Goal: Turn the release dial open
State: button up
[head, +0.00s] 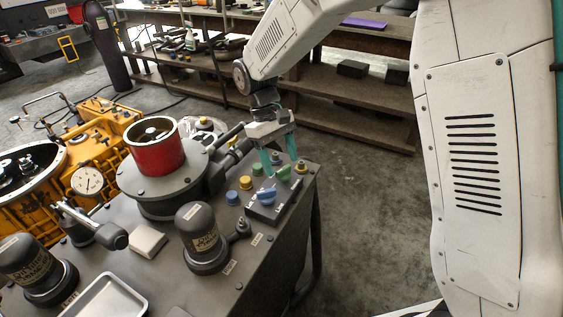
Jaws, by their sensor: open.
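Blue (232,197) and yellow (246,182) buttons crowd the panel around the knobs. A dark capped cylinder (202,238) and a red-topped housing (155,150) stand to the left. A metal tray (106,300) lies at the front left. Open floor lies right of the bench.

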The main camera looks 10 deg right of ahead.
jog(key=v, duration=0.6)
jog(key=shift+r, duration=0.2)
